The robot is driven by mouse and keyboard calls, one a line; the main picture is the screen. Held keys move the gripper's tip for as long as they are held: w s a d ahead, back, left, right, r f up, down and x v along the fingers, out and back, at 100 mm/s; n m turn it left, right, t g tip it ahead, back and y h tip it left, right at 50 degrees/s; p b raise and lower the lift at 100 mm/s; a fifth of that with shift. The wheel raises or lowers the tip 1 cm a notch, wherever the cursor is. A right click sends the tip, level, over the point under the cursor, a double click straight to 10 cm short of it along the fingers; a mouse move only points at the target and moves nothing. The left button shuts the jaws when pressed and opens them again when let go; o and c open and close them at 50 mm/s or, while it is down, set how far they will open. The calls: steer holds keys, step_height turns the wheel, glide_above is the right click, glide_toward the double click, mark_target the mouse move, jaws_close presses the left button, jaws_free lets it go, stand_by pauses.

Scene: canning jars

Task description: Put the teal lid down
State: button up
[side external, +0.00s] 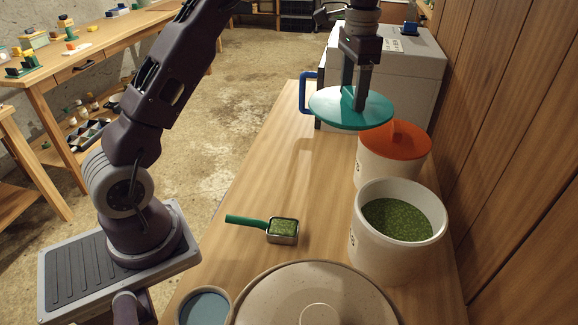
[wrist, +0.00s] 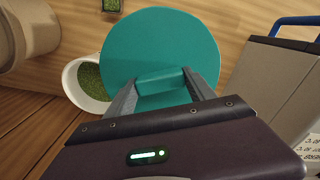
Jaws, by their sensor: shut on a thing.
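The teal lid (side external: 335,112) is a flat round disc with a raised grip. My gripper (side external: 356,100) is shut on that grip and holds the lid in the air, roughly level, above the counter. In the wrist view the lid (wrist: 160,38) fills the centre, with my fingers (wrist: 160,92) on both sides of its grip. A white jar (side external: 375,245) stands open with green flakes (side external: 398,219) inside, nearer the camera than the lid. In the wrist view the jar (wrist: 72,82) is partly hidden by the lid.
An orange-lidded jar (side external: 397,142) stands behind the open jar. A green-handled scoop (side external: 283,239) of green flakes lies on the counter (side external: 270,190). A large speckled lid (side external: 275,290) is in front. A pale machine (side external: 418,85) with a blue handle (side external: 303,95) stands behind. The counter's left middle is clear.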

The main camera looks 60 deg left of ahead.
steer(key=s+a+n, duration=0.2)
steer(key=a, duration=0.7)
steer(key=s+a+n, duration=0.2)
steer(key=s+a, duration=0.1)
steer(key=a, duration=0.6)
step_height(320, 180, down, 26)
steer(key=shift+a+r, duration=0.1)
steer(key=o, duration=1.6)
steer(key=shift+f, duration=0.2)
